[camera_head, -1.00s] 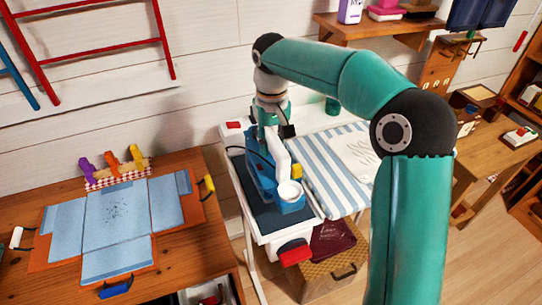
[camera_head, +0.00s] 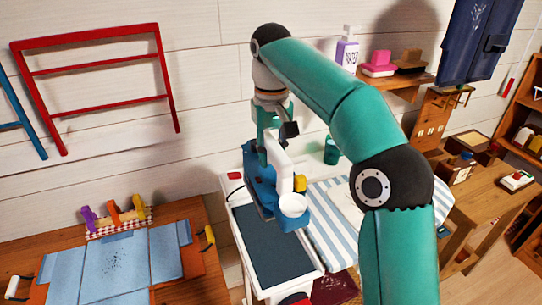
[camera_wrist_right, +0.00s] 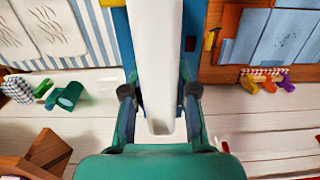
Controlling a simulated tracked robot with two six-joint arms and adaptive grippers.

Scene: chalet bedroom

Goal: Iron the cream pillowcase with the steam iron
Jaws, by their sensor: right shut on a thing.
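The steam iron (camera_head: 262,188) has a blue body, a white handle (camera_head: 280,158) and a round white cap. My right gripper (camera_head: 272,132) is shut on the white handle and holds the iron over the far end of the dark rest pad (camera_head: 272,245). The handle also fills the middle of the right wrist view (camera_wrist_right: 155,60), between the fingers. The cream pillowcase (camera_head: 340,200) lies on the blue-and-white striped board (camera_head: 328,232), right of the iron, mostly hidden behind my arm. Wrinkle lines show on cream cloth in the right wrist view (camera_wrist_right: 52,28). My left gripper is out of view.
A green cup (camera_head: 332,150) stands behind the board. A wooden table (camera_head: 190,280) with a blue folding board (camera_head: 120,265) and colored clips (camera_head: 113,212) is at left. A wall shelf (camera_head: 400,85) holds a bottle and brushes. A small yellow thing (camera_head: 300,183) is beside the iron.

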